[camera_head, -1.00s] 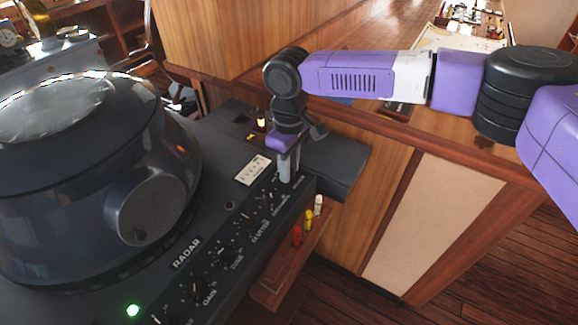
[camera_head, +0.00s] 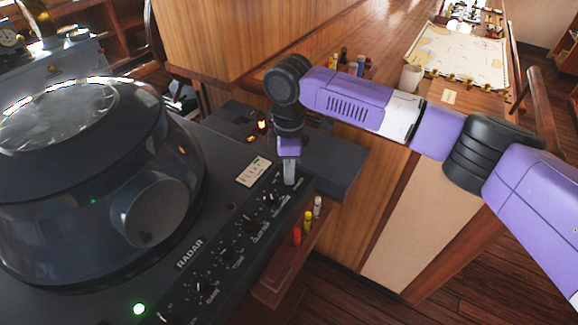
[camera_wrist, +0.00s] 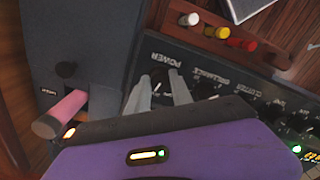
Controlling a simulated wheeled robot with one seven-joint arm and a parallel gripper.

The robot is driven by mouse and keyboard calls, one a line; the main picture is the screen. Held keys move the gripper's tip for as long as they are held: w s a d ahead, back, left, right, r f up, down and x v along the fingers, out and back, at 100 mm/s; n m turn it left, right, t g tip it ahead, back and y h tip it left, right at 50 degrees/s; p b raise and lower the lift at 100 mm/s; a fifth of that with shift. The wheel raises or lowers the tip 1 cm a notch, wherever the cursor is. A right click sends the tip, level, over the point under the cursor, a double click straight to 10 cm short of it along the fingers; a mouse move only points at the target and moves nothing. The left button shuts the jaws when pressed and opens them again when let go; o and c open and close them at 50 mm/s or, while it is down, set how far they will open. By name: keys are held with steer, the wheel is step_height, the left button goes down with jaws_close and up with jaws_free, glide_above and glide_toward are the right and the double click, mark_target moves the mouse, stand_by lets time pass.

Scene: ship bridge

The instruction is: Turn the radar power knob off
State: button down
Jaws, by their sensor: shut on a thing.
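The radar console (camera_head: 222,205) has a row of black knobs along its front edge. My gripper (camera_head: 289,182) points down at the far end of that row. In the wrist view the two fingers (camera_wrist: 160,85) stand on either side of the power knob (camera_wrist: 158,76), by the upside-down POWER label (camera_wrist: 167,58). The gripper is shut on this knob, which is mostly hidden between the fingers; its pointer angle cannot be read. The green lamp (camera_head: 139,309) on the console is lit.
The brilliance knob (camera_wrist: 205,90) sits close beside the fingers. A wooden rack (camera_head: 275,270) with white, yellow and red pegs hangs off the console front. A dark box with a pink-handled lever (camera_wrist: 62,112) stands on the other side. The radar hood (camera_head: 85,180) rises at left.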

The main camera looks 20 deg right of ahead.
steer(key=n, duration=0.5)
steer(key=shift+n, duration=0.3)
steer(key=n, duration=0.5)
steer(key=shift+n+b, duration=0.3)
steer(key=shift+b, duration=0.05)
steer(key=c, duration=1.1)
jaws_free()
steer(key=shift+c, duration=0.2)
steer(key=shift+r, duration=0.15)
step_height(320, 180, up, 8)
steer(key=shift+f+b, duration=0.2)
steer(key=shift+b, duration=0.6)
